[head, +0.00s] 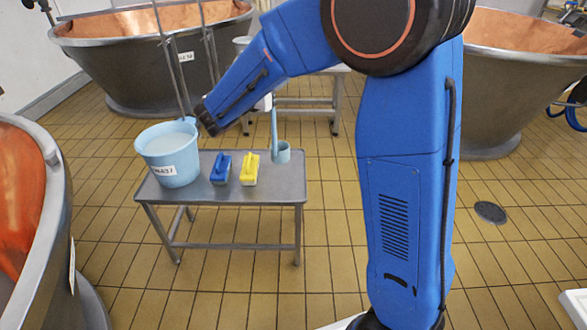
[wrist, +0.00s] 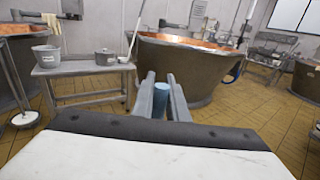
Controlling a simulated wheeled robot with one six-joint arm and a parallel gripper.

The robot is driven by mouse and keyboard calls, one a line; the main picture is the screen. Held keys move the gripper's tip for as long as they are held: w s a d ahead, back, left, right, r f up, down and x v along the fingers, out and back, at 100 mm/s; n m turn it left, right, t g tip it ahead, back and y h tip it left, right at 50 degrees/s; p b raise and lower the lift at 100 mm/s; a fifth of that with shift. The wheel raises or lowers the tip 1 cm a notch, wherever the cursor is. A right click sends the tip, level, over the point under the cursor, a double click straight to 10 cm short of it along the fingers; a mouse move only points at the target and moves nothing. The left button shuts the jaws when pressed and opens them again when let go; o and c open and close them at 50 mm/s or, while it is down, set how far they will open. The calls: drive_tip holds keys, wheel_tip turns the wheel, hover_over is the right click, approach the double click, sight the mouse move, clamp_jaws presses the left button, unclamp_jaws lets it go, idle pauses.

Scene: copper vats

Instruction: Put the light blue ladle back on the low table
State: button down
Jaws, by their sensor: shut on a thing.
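The light blue ladle (head: 281,153) is upright in the head view, its cup at the back right corner of the low table (head: 280,188) and its handle rising behind my arm. I cannot tell whether the cup touches the tabletop. My gripper is mostly hidden behind my arm in the head view. In the wrist view my gripper (wrist: 161,78) is shut on a light blue piece, the ladle's handle (wrist: 160,92). The rest of the ladle is hidden there.
A light blue bucket (head: 168,160), a blue brush (head: 221,168) and a yellow brush (head: 249,168) stand on the low table. Copper vats (head: 150,50) surround it. A second table (wrist: 85,68) with grey pots stands behind. The tabletop's front right is bare.

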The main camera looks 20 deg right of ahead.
wheel_tip(320, 180, down, 10)
drive_tip(key=d, duration=0.1)
drive_tip(key=shift+w+r, duration=0.15)
drive_tip(key=shift+w, duration=0.1)
idle(0.4)
drive_tip(key=c, duration=1.7)
unclamp_jaws()
drive_tip(key=shift+c, duration=0.2)
drive_tip(key=v, duration=1.2)
